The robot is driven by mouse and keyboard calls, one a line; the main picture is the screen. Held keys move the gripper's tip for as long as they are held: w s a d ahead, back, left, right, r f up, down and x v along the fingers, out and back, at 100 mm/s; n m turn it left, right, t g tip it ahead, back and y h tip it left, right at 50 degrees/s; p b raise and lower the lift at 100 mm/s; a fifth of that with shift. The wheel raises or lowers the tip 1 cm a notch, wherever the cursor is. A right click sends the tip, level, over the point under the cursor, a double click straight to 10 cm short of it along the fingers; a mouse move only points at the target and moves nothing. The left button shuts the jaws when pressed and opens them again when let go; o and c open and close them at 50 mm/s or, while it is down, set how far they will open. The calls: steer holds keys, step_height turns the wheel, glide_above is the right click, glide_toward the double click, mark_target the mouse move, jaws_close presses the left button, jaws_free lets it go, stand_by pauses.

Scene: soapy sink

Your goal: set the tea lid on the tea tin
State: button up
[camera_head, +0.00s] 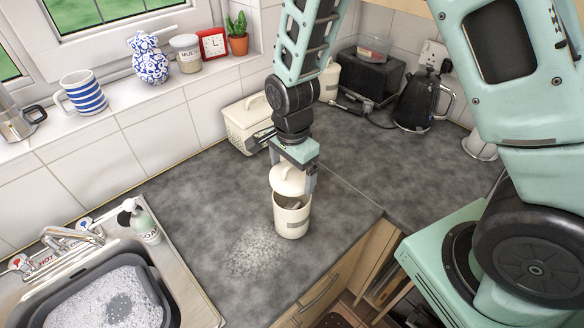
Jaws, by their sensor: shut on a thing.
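The cream tea tin (291,221) stands upright on the dark worktop near its front edge, and part of its open mouth shows. The cream tea lid (287,181) is right above the tin's mouth and hides its back rim. My gripper (293,169) points down from above and is shut on the lid. A narrow view into the tin shows below the lid's front edge, so the lid looks raised or tilted there. I cannot tell whether its back edge touches the tin.
A cream bread bin (247,122) stands behind, against the tiled wall. A black kettle (420,103) and dark toaster (370,74) are at the back right. The sink with a grey soapy basin (158,291) is at the left. Suds (250,254) lie left of the tin.

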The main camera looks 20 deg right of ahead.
mark_target(292, 183)
steer(key=shift+f+b, duration=1.35)
steer(key=shift+f, duration=0.8)
steer(key=shift+f+b, duration=0.4)
steer(key=shift+f, duration=0.6)
stand_by(0.3)
steer(key=o, duration=0.6)
steer(key=shift+o, duration=0.2)
steer(key=shift+r, duration=0.15)
step_height(292, 183, up, 17)
steer(key=b, duration=0.3)
steer(key=shift+r, duration=0.1)
